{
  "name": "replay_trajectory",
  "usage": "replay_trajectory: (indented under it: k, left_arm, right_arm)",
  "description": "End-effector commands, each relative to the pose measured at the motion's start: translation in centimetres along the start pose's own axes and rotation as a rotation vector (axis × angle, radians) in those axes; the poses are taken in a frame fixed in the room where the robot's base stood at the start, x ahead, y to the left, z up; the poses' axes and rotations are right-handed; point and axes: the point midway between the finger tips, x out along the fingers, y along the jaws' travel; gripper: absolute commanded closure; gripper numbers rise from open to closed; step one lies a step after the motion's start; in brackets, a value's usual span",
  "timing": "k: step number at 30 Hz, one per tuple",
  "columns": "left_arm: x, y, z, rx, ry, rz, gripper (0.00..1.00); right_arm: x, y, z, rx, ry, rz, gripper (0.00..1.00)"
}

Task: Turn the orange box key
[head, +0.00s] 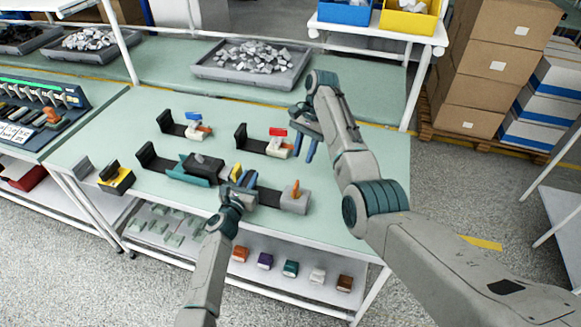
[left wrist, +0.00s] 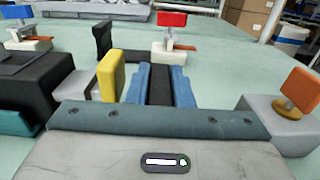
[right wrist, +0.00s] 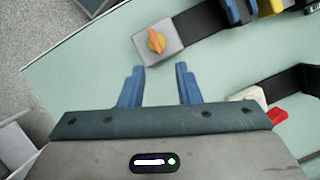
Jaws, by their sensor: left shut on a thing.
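The orange key (head: 295,190) stands on a light grey box (head: 297,204) at the right end of a black bar (head: 268,197) on the table. The key also shows in the left wrist view (left wrist: 302,88) and in the right wrist view (right wrist: 156,41). My left gripper (head: 243,180) is shut on the black bar, left of the grey box, beside a yellow block (left wrist: 111,77). My right gripper (head: 306,148) is open and empty, above the table behind the key box. In the right wrist view its fingers (right wrist: 160,88) point toward the box, apart from the key.
A unit with a red lever (head: 278,132) and one with a blue lever (head: 193,117) stand farther back. A dark device (head: 203,165) with a teal part lies to the left. A grey tray of metal pieces (head: 251,65) is behind. The table right of the key box is clear.

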Motion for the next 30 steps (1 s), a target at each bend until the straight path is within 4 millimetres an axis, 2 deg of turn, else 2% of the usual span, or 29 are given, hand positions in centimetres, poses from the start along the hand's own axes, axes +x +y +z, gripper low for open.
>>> replay_trajectory:
  k: [6, 14, 19, 30]
  left_arm:
    - [0.0, 0.0, 0.0, 0.001, 0.0, 0.0, 1.0]
    - [0.0, 0.0, 0.0, 0.001, 0.0, 0.0, 1.0]
    - [0.0, 0.0, 0.0, 0.001, 0.0, 0.0, 1.0]
    - [0.0, 0.0, 0.0, 0.001, 0.0, 0.0, 1.0]
  right_arm:
    - [-0.6, -0.9, 0.2, -0.234, -0.021, 0.092, 0.7]
    - [-0.3, -1.0, 0.5, -0.352, -0.037, 0.136, 0.7]
    - [2.1, -0.6, 0.5, -0.355, -0.039, 0.137, 0.7]
    - [9.0, 0.4, 0.6, -0.353, -0.039, 0.137, 0.7]
